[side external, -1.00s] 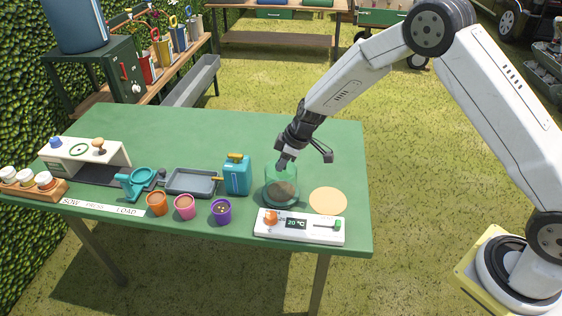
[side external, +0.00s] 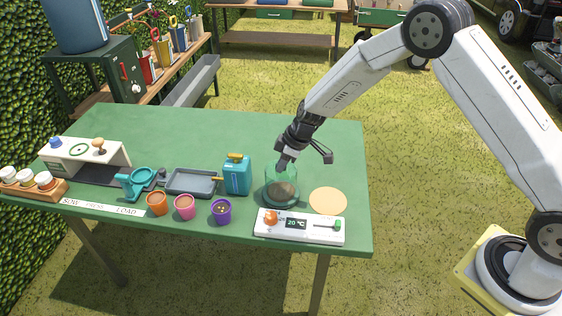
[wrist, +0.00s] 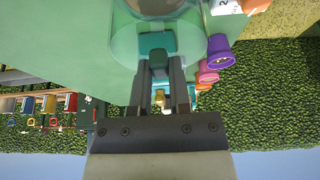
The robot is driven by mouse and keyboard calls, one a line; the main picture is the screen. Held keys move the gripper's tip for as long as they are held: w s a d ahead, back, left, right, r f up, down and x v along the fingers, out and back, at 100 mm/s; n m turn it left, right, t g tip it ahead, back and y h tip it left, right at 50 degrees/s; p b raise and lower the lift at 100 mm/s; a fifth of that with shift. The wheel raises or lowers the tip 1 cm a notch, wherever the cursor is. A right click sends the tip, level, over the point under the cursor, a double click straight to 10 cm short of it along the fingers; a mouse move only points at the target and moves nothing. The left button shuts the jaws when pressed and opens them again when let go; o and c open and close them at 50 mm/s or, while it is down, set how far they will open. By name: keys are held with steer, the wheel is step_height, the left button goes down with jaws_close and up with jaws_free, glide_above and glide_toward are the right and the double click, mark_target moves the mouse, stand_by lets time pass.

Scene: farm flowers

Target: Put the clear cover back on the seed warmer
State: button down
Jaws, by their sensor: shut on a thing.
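The clear cover (side external: 269,180) is a greenish see-through cylinder near the right front of the green table. It stands upright over a round brown surface (side external: 284,190), just behind the white control panel of the seed warmer (side external: 299,227), which reads 20 °C. I cannot tell whether its rim is fully seated. My gripper (side external: 285,160) is at the top of the cover, shut on its teal knob (wrist: 156,44). In the wrist view the cover's clear wall (wrist: 122,42) curves around beyond the fingers.
A beige disc (side external: 328,201) lies just right of the cover. A teal can (side external: 237,176) stands close on its left. Purple (side external: 221,212), pink (side external: 184,207) and orange (side external: 156,203) pots line the front edge. A grey tray (side external: 191,182) is behind them. The table's back right is clear.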

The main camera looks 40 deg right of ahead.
jaws_free()
stand_by(0.5)
steer(key=shift+r, duration=0.1)
steer(key=shift+r, duration=3.4)
jaws_close()
